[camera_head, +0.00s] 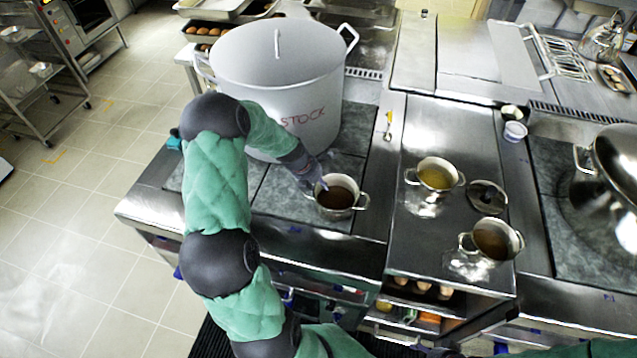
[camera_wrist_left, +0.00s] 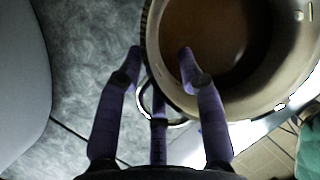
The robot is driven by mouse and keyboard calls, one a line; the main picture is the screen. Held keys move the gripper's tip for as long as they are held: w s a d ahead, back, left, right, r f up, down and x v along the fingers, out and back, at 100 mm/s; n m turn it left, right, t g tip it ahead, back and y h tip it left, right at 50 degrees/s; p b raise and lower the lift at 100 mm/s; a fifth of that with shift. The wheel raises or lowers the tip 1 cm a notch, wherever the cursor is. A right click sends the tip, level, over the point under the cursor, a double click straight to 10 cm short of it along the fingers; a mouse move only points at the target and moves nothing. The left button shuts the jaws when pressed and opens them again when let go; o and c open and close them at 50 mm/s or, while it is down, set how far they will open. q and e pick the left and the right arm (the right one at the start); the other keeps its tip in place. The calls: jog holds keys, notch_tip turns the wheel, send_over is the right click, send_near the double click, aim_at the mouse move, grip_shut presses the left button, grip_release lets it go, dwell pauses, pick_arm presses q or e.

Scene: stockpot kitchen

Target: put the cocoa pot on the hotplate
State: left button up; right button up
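A small two-handled pot with brown liquid (camera_head: 337,212) stands upright on the grey hotplate surface (camera_head: 275,193), in front of the big stockpot. My left gripper (camera_head: 318,183) is at this pot's left side. In the left wrist view the gripper (camera_wrist_left: 160,55) has its fingers spread: one outside the pot (camera_wrist_left: 235,105), one over the rim above the liquid, with a handle loop (camera_wrist_left: 178,122) below. No firm squeeze on the rim shows. A second pot with brown liquid (camera_head: 491,257) stands on the steel counter; I cannot tell by label which holds cocoa. My right gripper is out of view.
The tall stockpot marked STOCK (camera_head: 280,85) stands close behind my left gripper. A pot with yellowish liquid (camera_head: 436,188) and a lid (camera_head: 487,197) are on the steel counter (camera_head: 430,235). A large lidded pot (camera_head: 615,165) is at right.

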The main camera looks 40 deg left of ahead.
pick_arm(q)
jog(key=p+v, duration=0.2)
jog(key=v, duration=1)
jog(key=shift+p, duration=0.4)
dwell(0.9)
